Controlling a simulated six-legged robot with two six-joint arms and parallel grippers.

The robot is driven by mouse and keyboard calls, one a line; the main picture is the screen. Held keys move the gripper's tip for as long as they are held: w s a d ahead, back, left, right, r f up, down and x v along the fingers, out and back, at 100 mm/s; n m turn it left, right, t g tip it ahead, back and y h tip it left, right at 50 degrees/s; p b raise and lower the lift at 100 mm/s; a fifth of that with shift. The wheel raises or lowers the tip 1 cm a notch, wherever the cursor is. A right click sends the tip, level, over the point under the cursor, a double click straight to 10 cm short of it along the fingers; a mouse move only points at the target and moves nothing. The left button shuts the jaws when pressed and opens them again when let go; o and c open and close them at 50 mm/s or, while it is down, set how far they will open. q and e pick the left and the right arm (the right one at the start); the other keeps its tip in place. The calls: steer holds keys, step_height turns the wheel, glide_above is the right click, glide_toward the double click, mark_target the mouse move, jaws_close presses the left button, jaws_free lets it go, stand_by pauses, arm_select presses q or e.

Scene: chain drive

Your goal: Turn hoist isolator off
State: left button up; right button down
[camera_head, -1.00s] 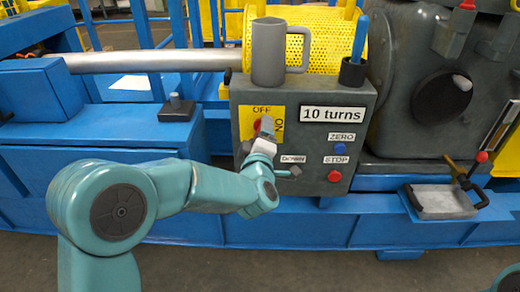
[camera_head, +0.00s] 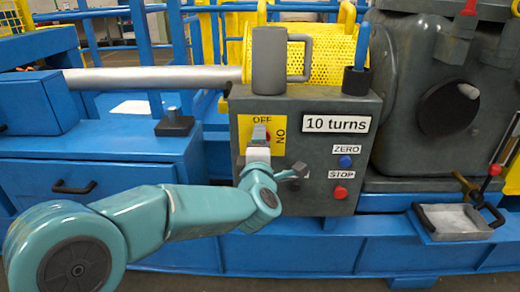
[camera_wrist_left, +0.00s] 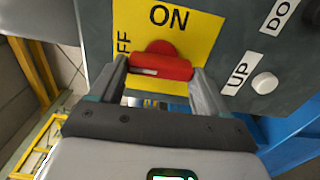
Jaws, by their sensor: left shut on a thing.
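The hoist isolator is a red rotary handle (camera_wrist_left: 160,67) on a yellow plate (camera_wrist_left: 200,40) marked ON and OFF. In the wrist view its long side runs across the picture, with a white mark at the end nearer the OFF lettering. My left gripper (camera_wrist_left: 158,76) is shut on the handle, one finger at each end. In the head view the gripper (camera_head: 260,140) is against the plate (camera_head: 247,128) on the grey control box (camera_head: 310,185) and hides most of the handle. OFF is above, ON at the right. My right gripper is not in view.
A grey mug (camera_head: 269,62) and a dark cup with a blue handle (camera_head: 357,75) stand on the box. A blue ZERO button (camera_head: 345,161) and a red STOP button (camera_head: 340,192) are right of the gripper. A metal tray (camera_head: 456,222) sits lower right.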

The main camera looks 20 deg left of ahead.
arm_select(q)
steer(key=o, duration=1)
steer(key=shift+p+v, duration=1.4)
steer(key=shift+v, duration=6.8)
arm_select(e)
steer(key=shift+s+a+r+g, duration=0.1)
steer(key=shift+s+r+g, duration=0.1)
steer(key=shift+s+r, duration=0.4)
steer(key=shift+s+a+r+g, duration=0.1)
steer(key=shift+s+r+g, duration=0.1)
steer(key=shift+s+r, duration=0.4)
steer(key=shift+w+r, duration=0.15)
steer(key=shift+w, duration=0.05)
